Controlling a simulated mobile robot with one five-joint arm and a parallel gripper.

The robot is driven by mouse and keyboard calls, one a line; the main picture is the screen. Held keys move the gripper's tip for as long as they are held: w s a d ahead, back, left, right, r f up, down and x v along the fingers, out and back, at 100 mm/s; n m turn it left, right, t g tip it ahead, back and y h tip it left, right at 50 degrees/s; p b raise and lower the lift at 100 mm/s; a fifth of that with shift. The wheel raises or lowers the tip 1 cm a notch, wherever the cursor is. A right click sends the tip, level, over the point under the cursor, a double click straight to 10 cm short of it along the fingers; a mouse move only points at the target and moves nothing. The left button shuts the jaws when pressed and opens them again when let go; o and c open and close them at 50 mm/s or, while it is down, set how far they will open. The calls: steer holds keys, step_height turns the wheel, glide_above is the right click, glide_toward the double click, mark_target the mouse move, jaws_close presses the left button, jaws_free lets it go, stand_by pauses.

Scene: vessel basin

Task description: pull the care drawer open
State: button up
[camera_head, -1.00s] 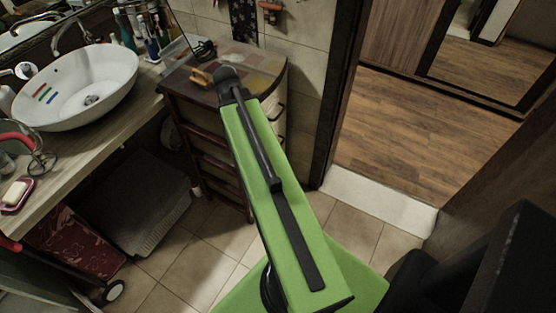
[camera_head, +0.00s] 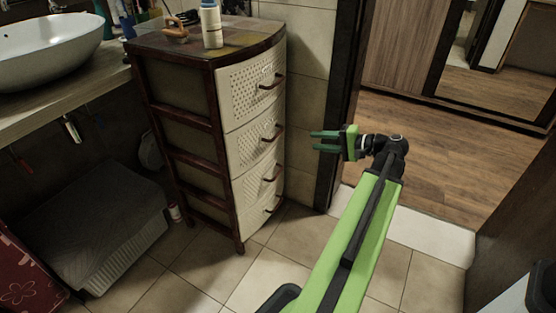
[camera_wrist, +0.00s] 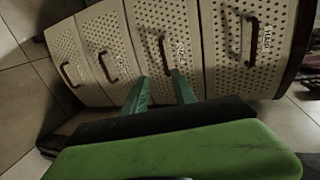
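A dark wood cabinet (camera_head: 190,135) holds a column of cream perforated drawers, all shut, each with a brown bow handle. I cannot confirm which is the care drawer. The second drawer from the top (camera_head: 245,142) has its handle (camera_head: 273,133) level with my gripper (camera_head: 313,140). My gripper is open and empty, to the right of the handle. In the wrist view the second handle (camera_wrist: 163,55) is just beyond my fingertips (camera_wrist: 161,77).
A white bottle (camera_head: 211,25) and a wooden-handled brush (camera_head: 176,33) stand on the cabinet top. Tiled floor (camera_head: 285,235) is free before the cabinet; a doorway is at the right.

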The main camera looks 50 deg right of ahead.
steer(key=s, duration=0.1)
steer(key=b, duration=0.4)
glide_toward(278, 133)
steer(key=shift+t, duration=0.4)
steer(key=x, duration=0.6)
steer(key=f+x, duration=0.1)
steer(key=x, duration=0.3)
steer(key=shift+s+f, duration=0.1)
steer(key=shift+f, duration=0.05)
steer(key=shift+p, duration=0.3)
jaws_close()
